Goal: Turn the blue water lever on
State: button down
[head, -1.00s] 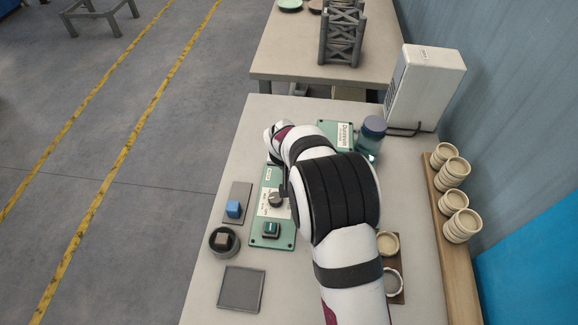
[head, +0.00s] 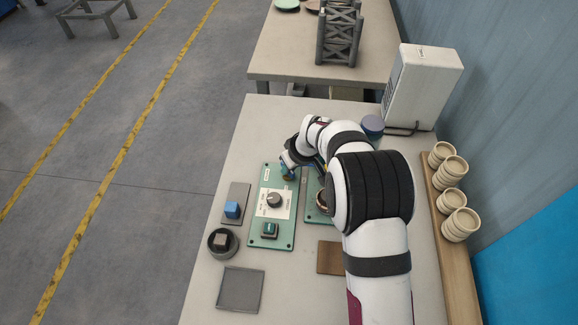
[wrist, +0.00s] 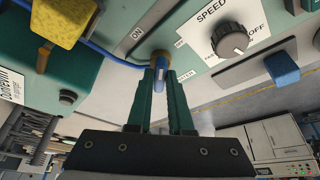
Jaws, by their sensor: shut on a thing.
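The blue water lever (wrist: 161,70) sits on a brass-coloured valve at the end of the green panel in the wrist view. My gripper (wrist: 162,78) has its two green fingers shut on the lever. In the head view my gripper (head: 289,168) is at the far end of the green panel (head: 256,232), and the lever there is mostly hidden by it. The word "WATER" on the panel is partly covered in the wrist view. How far the lever is turned I cannot tell.
The panel carries a speed knob (wrist: 230,40). A blue switch block (head: 232,209) stands left of it. A yellow part (wrist: 62,20) and a blue tube (wrist: 110,55) are close to my fingers. Stacked cups (head: 460,224) stand at the right.

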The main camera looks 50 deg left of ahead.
jog(key=n, duration=0.1)
jog(key=n+g, duration=0.1)
jog(key=n, duration=0.2)
jog(key=shift+w+n+g, duration=0.25)
jog(key=shift+n+g, duration=0.05)
jog(key=shift+g, duration=0.1)
jog(key=n, duration=0.2)
jog(key=n+g+h, duration=0.1)
jog(key=n, duration=0.2)
jog(key=shift+w+a+g, duration=0.15)
jog(key=shift+w+g, duration=0.05)
jog(key=shift+g, duration=0.1)
jog(key=shift+n+h, duration=0.3)
jog(key=c, duration=0.8)
grip_release()
jog(key=v, duration=1.5)
jog(key=shift+w+r, duration=0.3)
